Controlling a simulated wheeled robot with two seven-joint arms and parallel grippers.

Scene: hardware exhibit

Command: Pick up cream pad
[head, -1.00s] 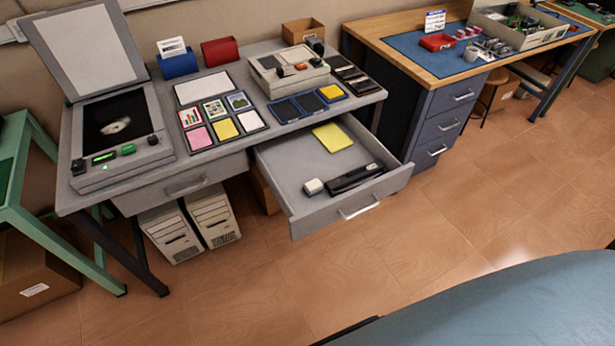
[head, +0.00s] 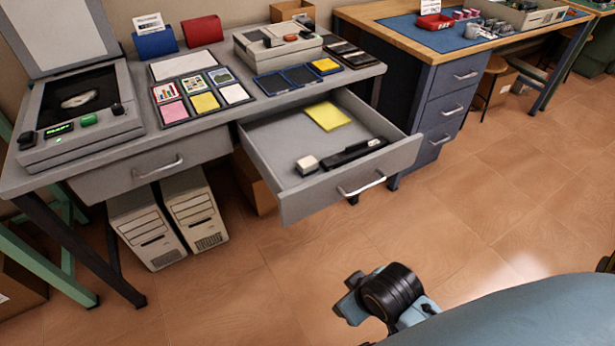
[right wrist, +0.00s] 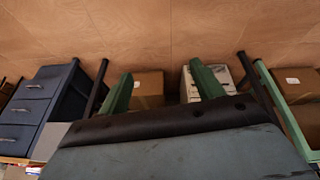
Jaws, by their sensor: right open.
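A pale cream-white pad (head: 234,94) lies at the lower right of a dark compartment tray (head: 204,112) on the grey bench, beside a yellow pad (head: 205,103) and a pink pad (head: 173,111). Which pale piece is the cream pad is not certain, as a wider pale sheet (head: 186,65) lies just behind. My right gripper (right wrist: 161,72) is open in the right wrist view, its two green fingers apart with nothing between them. A wrist part of an arm of mine shows low in the head view, well below the bench. My left gripper is not in view.
An open drawer (head: 290,201) juts out below the bench, holding a yellow pad (head: 327,116), a black tool (head: 353,153) and a small white-topped block (head: 307,165). A scanner with raised lid (head: 82,138) stands left. Floor is clear in front.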

